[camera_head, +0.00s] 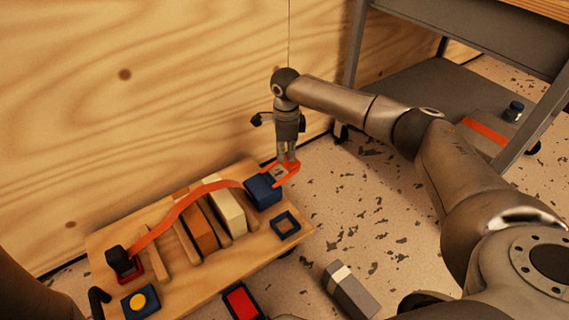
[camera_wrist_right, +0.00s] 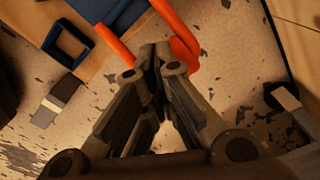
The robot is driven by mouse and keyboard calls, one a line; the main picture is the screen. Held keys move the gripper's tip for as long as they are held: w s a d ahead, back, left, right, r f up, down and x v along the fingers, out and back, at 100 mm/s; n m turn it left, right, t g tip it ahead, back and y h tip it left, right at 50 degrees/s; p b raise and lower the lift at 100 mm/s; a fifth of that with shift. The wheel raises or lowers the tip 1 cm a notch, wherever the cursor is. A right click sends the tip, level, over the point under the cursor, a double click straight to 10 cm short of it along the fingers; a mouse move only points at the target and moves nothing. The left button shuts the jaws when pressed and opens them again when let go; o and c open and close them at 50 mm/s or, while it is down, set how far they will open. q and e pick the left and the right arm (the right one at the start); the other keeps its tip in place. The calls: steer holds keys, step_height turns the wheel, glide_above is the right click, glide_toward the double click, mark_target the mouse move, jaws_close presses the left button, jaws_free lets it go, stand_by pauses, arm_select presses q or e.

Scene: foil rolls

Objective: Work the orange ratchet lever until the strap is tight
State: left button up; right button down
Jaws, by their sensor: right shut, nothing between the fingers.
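The orange ratchet lever (camera_head: 291,174) sticks out to the right of the blue ratchet body (camera_head: 262,191) on the wooden board (camera_head: 215,262). In the right wrist view the lever (camera_wrist_right: 116,40) shows as an open orange loop around my fingertips. My right gripper (camera_head: 287,158) points down at the lever, shut and empty; its tips (camera_wrist_right: 158,52) are beside or inside the loop, and contact is unclear. The orange strap (camera_head: 205,188) runs from the ratchet over brown and cream blocks (camera_head: 229,212) to a dark anchor (camera_head: 121,262) at left.
A blue square frame (camera_head: 286,224) and a blue pad with a yellow button (camera_head: 139,301) sit on the board. A red-and-blue box (camera_head: 241,301) and a grey block (camera_head: 350,290) are in front. A plywood wall (camera_head: 130,110) stands behind. A grey shelf (camera_head: 430,100) is at right.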

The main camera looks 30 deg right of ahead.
mark_target(286, 164)
steer(key=shift+f, duration=0.1)
steer(key=shift+f+b, duration=1)
steer(key=shift+f, duration=0.9)
step_height(286, 164, up, 4)
steer(key=p, duration=0.3)
steer(key=shift+f+p, duration=0.1)
steer(key=shift+p, duration=0.3)
